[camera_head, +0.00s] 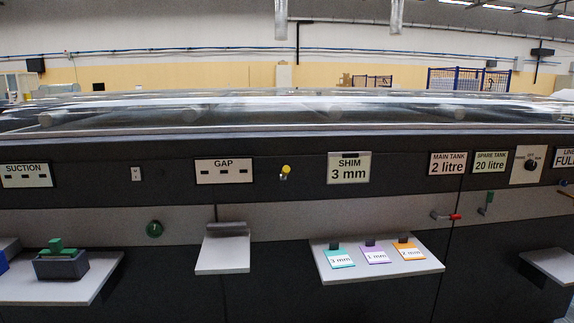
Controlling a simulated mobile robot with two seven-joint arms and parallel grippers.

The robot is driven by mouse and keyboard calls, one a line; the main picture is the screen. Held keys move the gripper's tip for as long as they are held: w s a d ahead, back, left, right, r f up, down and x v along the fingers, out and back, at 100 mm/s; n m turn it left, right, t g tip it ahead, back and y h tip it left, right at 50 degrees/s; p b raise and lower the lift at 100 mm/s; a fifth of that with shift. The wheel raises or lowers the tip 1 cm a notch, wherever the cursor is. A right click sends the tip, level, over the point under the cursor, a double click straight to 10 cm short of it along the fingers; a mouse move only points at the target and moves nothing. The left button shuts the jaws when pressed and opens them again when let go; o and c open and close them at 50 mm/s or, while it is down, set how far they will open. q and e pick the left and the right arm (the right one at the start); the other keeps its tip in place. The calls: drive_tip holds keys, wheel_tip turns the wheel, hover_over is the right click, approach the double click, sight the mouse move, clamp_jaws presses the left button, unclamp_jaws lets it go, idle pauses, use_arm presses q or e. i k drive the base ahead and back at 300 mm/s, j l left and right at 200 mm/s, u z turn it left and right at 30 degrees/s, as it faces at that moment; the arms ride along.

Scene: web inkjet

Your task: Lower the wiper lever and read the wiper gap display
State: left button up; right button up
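The gap display (224,171) is a white panel labelled GAP on the dark front of the machine, left of centre. It shows three dark dashes or blank segments, and I read no number on it. A small lever with a yellow knob (286,169) sticks out just right of the display, its knob at the upper end. It carries no readable label, so I cannot tell for sure that it is the wiper lever. Neither of my grippers is in view.
A shelf (424,264) below holds shim cards marked 3 mm, 1 mm and 2 mm. A small empty-looking shelf (222,262) and a left shelf with a grey box (61,265) also jut out.

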sight(286, 170)
drive_tip(key=i+j+z, duration=0.2)
drive_tip(key=i+j, duration=0.15)
drive_tip(key=i+j+z, duration=0.2)
drive_tip(key=i+j, duration=0.15)
drive_tip(key=j, duration=0.15)
